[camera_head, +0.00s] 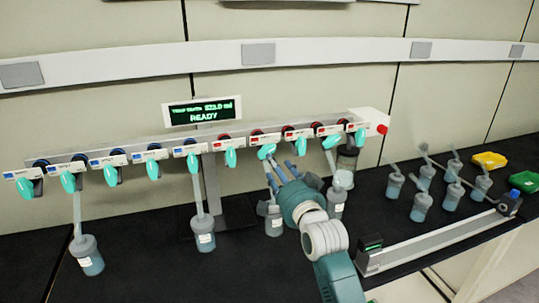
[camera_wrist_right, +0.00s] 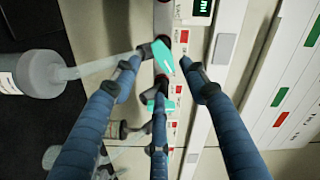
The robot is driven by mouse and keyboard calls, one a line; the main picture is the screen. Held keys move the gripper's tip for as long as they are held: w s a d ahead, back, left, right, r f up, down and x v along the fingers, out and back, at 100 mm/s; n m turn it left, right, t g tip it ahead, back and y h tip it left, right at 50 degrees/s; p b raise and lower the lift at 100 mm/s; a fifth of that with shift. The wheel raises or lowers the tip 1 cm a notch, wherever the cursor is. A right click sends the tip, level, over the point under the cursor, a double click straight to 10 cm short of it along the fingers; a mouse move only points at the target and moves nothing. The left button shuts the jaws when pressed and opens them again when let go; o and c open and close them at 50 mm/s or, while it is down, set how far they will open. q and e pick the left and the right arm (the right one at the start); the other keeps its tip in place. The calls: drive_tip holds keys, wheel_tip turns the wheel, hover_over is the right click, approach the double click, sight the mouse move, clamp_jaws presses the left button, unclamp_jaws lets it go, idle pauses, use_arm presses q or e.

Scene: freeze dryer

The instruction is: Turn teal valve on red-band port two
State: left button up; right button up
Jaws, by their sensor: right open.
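A row of teal valves hangs from a white manifold, with blue-band labels at the left and red-band labels at the right. The teal valve on the second red-band port (camera_head: 266,151) is just beyond the fingertips of my right gripper (camera_head: 280,169). In the right wrist view, a teal valve (camera_wrist_right: 163,56) lies between the spread fingertips of my right gripper (camera_wrist_right: 163,74), with no clear contact visible. The gripper is open and empty. Another teal valve (camera_wrist_right: 159,104) shows partly behind the middle finger. My left gripper is not in view.
Flasks hang from some ports, such as a left one (camera_head: 86,256) and a middle one (camera_head: 203,234); another (camera_head: 337,200) stands close right of my arm. A display (camera_head: 203,111) reads READY. Several loose flasks, a rail (camera_head: 430,240) and yellow (camera_head: 489,160) and green trays (camera_head: 524,181) are right.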

sight(267, 151)
drive_tip(key=p+x, duration=0.1)
drive_tip(key=x, duration=0.5)
drive_tip(key=shift+a, duration=0.1)
drive_tip(key=shift+w+a+p, duration=0.2)
drive_tip(key=shift+w+p, duration=0.15)
drive_tip(key=shift+w, duration=0.3)
clamp_jaws()
